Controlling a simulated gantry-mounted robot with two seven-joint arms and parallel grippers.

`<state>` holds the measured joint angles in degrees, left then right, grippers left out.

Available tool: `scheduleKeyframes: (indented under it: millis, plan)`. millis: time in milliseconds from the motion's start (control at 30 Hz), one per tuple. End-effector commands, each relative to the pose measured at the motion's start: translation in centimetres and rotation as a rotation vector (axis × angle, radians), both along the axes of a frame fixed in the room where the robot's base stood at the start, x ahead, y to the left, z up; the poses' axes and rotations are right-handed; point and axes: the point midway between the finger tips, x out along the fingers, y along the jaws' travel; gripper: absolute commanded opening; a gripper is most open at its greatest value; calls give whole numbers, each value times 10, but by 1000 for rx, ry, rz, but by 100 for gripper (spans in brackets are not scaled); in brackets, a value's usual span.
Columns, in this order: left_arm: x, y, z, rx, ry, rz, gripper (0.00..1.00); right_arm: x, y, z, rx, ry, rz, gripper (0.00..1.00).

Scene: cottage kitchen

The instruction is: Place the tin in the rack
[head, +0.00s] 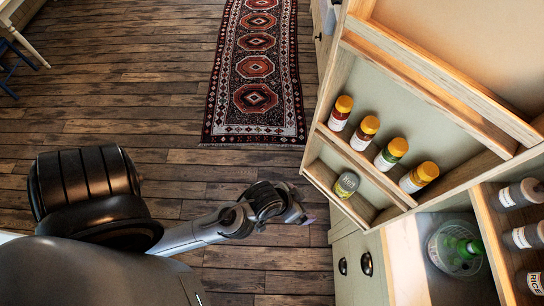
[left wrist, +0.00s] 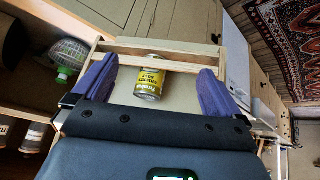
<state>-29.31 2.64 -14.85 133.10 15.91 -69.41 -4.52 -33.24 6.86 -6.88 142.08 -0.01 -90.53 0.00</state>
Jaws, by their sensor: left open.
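The tin (head: 346,185), with a yellow-green label, sits in the lower wooden rack (head: 325,180) on the inside of the open cabinet door. It also shows in the left wrist view (left wrist: 149,86), beside a wooden rail and between the two spread blue-purple fingers. My left gripper (head: 304,212) is just left of and below the rack in the head view. It is open and holds nothing; in the left wrist view its fingers (left wrist: 157,80) stand apart on either side of the tin, with gaps. My right gripper is not in view.
Several yellow-capped spice jars (head: 364,132) fill the rack above. The cabinet at lower right holds a green bottle in a clear vessel (head: 462,250) and dark-and-white bottles (head: 522,194). A patterned rug (head: 255,70) lies on the plank floor, which is open at left.

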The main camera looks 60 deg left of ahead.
Motion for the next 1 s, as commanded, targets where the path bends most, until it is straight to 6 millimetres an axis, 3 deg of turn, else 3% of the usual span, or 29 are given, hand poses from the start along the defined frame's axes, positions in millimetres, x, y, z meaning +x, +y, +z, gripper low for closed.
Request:
scheduleKeyframes:
  millis: [100,300,667,1000]
  plan:
    - [-33,23,8,70,122,-73,99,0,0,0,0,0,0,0]
    - [-64,46,17,157,239,-126,99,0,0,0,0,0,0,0]
    - [-68,48,19,169,256,-132,99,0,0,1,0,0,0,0]
    - [-65,47,54,173,249,-141,100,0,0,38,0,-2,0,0]
